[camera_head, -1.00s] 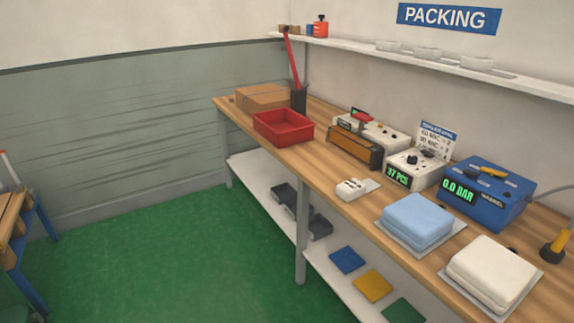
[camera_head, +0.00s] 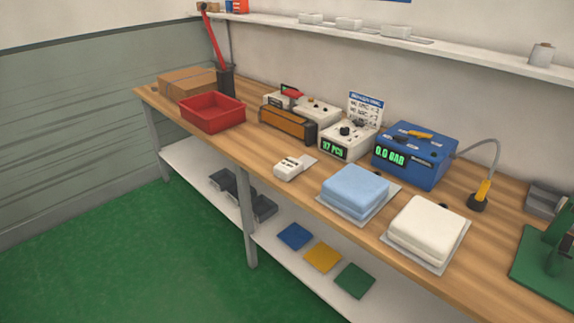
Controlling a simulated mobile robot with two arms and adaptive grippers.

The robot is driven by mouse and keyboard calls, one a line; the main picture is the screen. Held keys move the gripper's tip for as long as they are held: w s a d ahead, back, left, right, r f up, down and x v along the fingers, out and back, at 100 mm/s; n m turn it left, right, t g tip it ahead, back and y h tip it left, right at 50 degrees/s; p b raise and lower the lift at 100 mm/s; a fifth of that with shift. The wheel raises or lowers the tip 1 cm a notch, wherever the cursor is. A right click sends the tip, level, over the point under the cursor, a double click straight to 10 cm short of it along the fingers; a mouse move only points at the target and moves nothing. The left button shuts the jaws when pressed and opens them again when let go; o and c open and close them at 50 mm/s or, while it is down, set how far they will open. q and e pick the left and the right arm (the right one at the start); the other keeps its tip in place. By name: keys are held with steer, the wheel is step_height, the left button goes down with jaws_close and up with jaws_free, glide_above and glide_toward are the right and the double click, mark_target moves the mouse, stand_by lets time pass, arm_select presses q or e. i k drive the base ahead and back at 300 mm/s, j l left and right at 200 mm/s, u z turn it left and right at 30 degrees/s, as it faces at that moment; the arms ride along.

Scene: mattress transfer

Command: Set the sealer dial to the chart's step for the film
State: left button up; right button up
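The sealer (camera_head: 288,125), with an orange-brown front bar, stands on the wooden bench with a white control unit (camera_head: 317,108) behind it. A white box with a black dial (camera_head: 345,130) and a green display stands to its right; the display seems to read 37 PCS. A chart card (camera_head: 365,107) with a blue heading stands behind that box. Its lines are too small to read surely now. A small white device (camera_head: 291,168) lies on a pale sheet in front; I cannot tell whether it is the film gauge. Neither of my grippers is in view.
Blue (camera_head: 356,187) and white (camera_head: 427,226) folded stacks lie at the front. The green floor (camera_head: 110,240) is clear.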

mark_target(344, 131)
steer(key=i+j+z, duration=0.1)
steer(key=z, duration=0.3)
steer(key=i+j+z, duration=0.1)
steer(key=z, duration=0.25)
steer(key=j+z, duration=0.1)
steer(key=z, duration=0.3)
steer(key=i+j+z, duration=0.1)
steer(key=z, duration=0.25)
steer(key=j, duration=0.1)
